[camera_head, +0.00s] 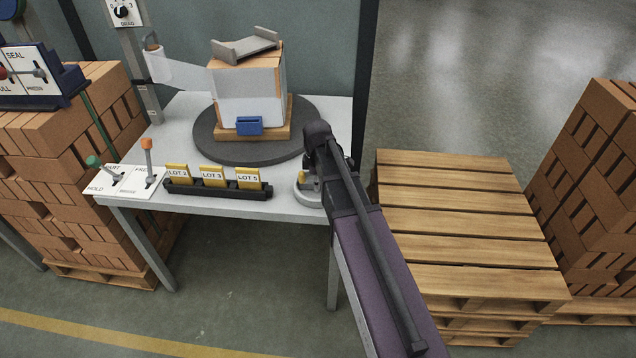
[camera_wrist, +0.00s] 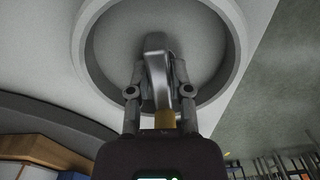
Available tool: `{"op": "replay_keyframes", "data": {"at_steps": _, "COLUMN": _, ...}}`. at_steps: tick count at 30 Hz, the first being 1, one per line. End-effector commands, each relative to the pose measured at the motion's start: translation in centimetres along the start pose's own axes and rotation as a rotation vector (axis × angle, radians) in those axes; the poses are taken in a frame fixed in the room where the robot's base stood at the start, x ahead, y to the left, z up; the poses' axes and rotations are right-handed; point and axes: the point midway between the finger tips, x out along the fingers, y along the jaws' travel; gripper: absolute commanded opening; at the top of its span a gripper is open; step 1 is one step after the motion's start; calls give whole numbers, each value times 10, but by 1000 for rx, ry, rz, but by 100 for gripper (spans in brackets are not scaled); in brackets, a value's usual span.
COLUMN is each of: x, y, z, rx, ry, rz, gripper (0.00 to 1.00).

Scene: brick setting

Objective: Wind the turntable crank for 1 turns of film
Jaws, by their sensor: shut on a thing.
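The crank (camera_wrist: 156,60) is a grey metal arm with a yellow handle (camera_wrist: 165,120), set in a round grey dish (camera_wrist: 92,50). In the head view, the yellow handle and the dish (camera_head: 301,196) show at the table's front right corner, partly hidden by my arm. My gripper (camera_wrist: 159,78) is shut on the crank, one finger on each side of it. The dark round turntable (camera_head: 210,144) carries a film-wrapped brick stack (camera_head: 250,95) on a small pallet. Film runs to the stack from the white roll (camera_head: 158,66) at the left.
A dark rack with yellow lot cards (camera_head: 212,177) lies left of the crank. A lever panel (camera_head: 130,182) is at the table's left corner. Wooden pallets (camera_head: 465,210) stand close to the right of my arm. Brick stacks (camera_head: 60,170) flank the scene.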

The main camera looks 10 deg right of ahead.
Motion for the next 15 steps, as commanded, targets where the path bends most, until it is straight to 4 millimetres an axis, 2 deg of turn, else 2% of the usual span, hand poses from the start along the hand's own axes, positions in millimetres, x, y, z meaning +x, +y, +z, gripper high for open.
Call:
{"op": "replay_keyframes", "data": {"at_steps": 9, "x": 0, "y": -1, "z": 1, "rx": 2, "ry": -2, "rz": -2, "gripper": 0}}
{"op": "replay_keyframes", "data": {"at_steps": 10, "x": 0, "y": -1, "z": 1, "rx": 2, "ry": -2, "rz": -2, "gripper": 30}}
{"op": "replay_keyframes", "data": {"at_steps": 12, "x": 0, "y": -1, "z": 1, "rx": 2, "ry": -2, "rz": -2, "gripper": 51}}
{"op": "replay_keyframes", "data": {"at_steps": 13, "x": 0, "y": -1, "z": 1, "rx": 2, "ry": -2, "rz": -2, "gripper": 60}}
{"op": "replay_keyframes", "data": {"at_steps": 15, "x": 0, "y": -1, "z": 1, "rx": 2, "ry": -2, "rz": -2, "gripper": 60}}
